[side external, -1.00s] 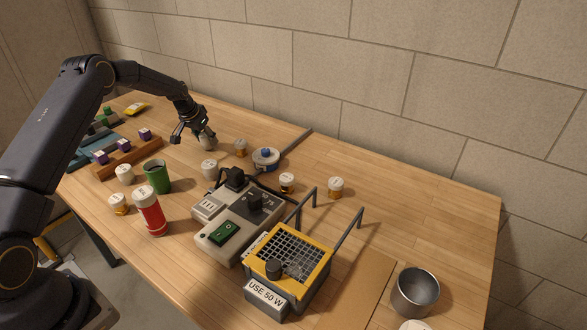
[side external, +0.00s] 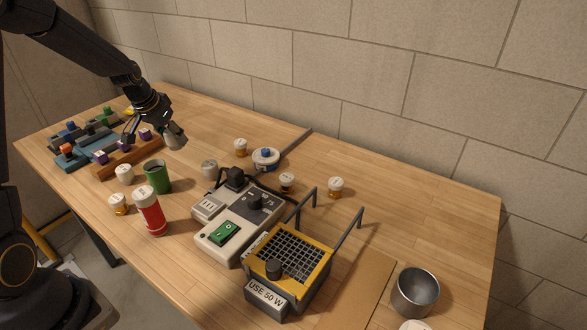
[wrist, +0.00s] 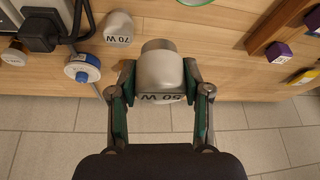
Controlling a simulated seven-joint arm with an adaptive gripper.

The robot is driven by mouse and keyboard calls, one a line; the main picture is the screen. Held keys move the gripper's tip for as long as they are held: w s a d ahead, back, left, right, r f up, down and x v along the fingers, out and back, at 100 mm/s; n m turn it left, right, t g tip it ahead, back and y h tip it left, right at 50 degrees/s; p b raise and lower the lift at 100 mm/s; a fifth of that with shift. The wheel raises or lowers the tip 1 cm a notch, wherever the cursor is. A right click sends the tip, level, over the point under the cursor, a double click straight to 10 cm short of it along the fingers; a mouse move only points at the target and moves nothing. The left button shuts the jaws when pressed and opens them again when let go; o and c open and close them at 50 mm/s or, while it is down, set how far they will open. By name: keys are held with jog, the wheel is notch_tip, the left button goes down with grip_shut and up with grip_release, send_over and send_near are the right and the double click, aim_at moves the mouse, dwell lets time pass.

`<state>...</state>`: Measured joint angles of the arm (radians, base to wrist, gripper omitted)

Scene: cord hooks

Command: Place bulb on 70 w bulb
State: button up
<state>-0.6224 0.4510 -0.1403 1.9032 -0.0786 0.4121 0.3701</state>
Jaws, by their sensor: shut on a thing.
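My gripper (side external: 160,127) is shut on a pale grey bulb (wrist: 160,75) and holds it above the table. In the wrist view the held bulb reads "50 W" upside down, between my two fingers (wrist: 159,86). It also shows in the side external view (side external: 174,137). Another grey bulb (wrist: 118,30), marked "70 W", stands apart on the table, up and left of the held one in the wrist view. In the side external view this 70 W bulb (side external: 209,169) stands right of and nearer than my gripper, beside the grey device.
A green cup (side external: 157,177), a red-and-white can (side external: 150,212), a blue-and-white round item (side external: 266,158) and several white-capped jars surround the bulb. The grey device (side external: 238,222) has a black plug. A wooden rack (side external: 115,167) holds purple-topped blocks. A yellow-topped box (side external: 290,257) reads "USE 50 W".

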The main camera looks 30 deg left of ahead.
jog(key=s+d+r, duration=0.4)
jog(key=s+d, duration=0.2)
jog(key=s, duration=0.1)
send_near(212, 161)
jog(key=shift+w+a+f+m, duration=0.2)
jog(key=shift+w+f+m, duration=0.1)
jog(key=shift+w+f, duration=0.25)
jog(key=shift+w+a+f, duration=0.1)
jog(key=shift+w+f, duration=0.25)
jog(key=shift+f, duration=0.05)
jog(key=shift+w+f, duration=0.1)
jog(key=shift+f, duration=1.45)
